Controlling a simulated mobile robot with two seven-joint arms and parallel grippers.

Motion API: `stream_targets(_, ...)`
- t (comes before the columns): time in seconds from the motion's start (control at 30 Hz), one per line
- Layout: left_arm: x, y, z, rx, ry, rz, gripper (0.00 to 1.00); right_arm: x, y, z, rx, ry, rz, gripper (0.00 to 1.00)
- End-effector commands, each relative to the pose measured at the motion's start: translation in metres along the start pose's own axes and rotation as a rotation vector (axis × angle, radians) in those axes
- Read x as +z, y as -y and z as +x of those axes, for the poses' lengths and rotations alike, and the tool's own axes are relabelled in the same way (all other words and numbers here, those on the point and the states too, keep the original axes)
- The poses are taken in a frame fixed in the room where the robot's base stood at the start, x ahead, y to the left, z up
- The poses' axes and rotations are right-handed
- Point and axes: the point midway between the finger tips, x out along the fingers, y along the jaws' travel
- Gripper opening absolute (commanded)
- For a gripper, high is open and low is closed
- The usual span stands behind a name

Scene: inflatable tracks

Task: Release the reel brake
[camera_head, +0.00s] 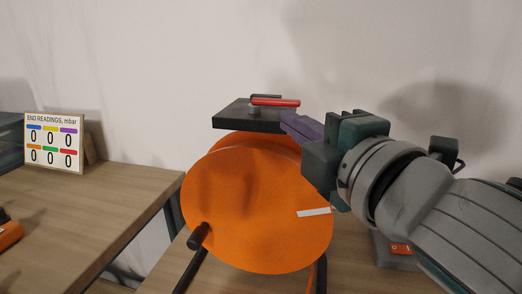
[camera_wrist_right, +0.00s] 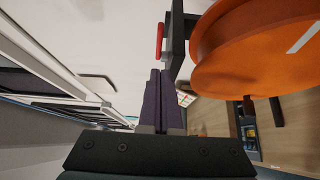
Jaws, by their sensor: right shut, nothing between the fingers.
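The orange reel (camera_head: 250,220) stands on the wooden table, with a dark crank handle (camera_head: 199,236) on its face. Above it is a black block (camera_head: 235,117) that carries a red lever (camera_head: 276,102), the brake lever, lying about level. My right gripper (camera_head: 287,120) is shut and empty, its purple fingers at the right end of the black block, just below the lever's right end. In the right wrist view the shut fingers (camera_wrist_right: 162,78) point toward the red lever (camera_wrist_right: 160,41) and the black block (camera_wrist_right: 177,40), with the reel (camera_wrist_right: 250,50) at the right. I cannot tell whether the fingers touch the block. My left gripper is not in view.
A sign headed END READINGS (camera_head: 54,143) stands on the left table (camera_head: 110,195), showing zeros. An orange object (camera_head: 8,230) lies at the left edge. An orange switch (camera_head: 401,249) sits under my right arm. A gap separates the two tables.

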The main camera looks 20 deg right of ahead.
Motion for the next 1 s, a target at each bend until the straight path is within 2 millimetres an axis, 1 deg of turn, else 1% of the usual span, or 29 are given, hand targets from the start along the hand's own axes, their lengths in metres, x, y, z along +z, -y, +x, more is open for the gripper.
stream_targets(0.03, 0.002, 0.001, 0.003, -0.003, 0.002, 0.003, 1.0, 0.002, 0.003, -0.011, -0.003, 0.0, -0.002, 0.0)
stream_targets(0.2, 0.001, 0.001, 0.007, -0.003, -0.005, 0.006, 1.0, 0.007, 0.003, -0.043, -0.003, 0.0, -0.001, 0.0)
stream_targets(0.3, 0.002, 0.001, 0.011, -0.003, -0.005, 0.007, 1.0, 0.01, 0.003, -0.06, -0.003, 0.001, -0.001, 0.0)
stream_targets(0.4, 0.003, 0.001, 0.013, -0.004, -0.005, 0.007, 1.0, 0.012, 0.003, -0.073, -0.003, 0.001, 0.0, 0.0)
stream_targets(0.53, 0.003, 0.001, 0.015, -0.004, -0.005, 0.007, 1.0, 0.013, 0.001, -0.084, -0.001, 0.0, 0.0, 0.0)
stream_targets(0.77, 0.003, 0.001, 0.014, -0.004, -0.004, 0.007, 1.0, 0.017, 0.002, -0.088, -0.014, 0.013, 0.021, 0.0)
stream_targets(0.87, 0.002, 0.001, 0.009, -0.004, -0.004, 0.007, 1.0, 0.029, 0.013, -0.091, -0.094, 0.084, 0.15, 0.0)
stream_targets(0.97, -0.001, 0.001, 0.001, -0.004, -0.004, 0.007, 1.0, 0.046, 0.044, -0.105, -0.264, 0.231, 0.41, 0.0)
stream_targets(1.0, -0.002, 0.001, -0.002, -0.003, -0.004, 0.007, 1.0, 0.05, 0.06, -0.116, -0.349, 0.304, 0.534, 0.0)
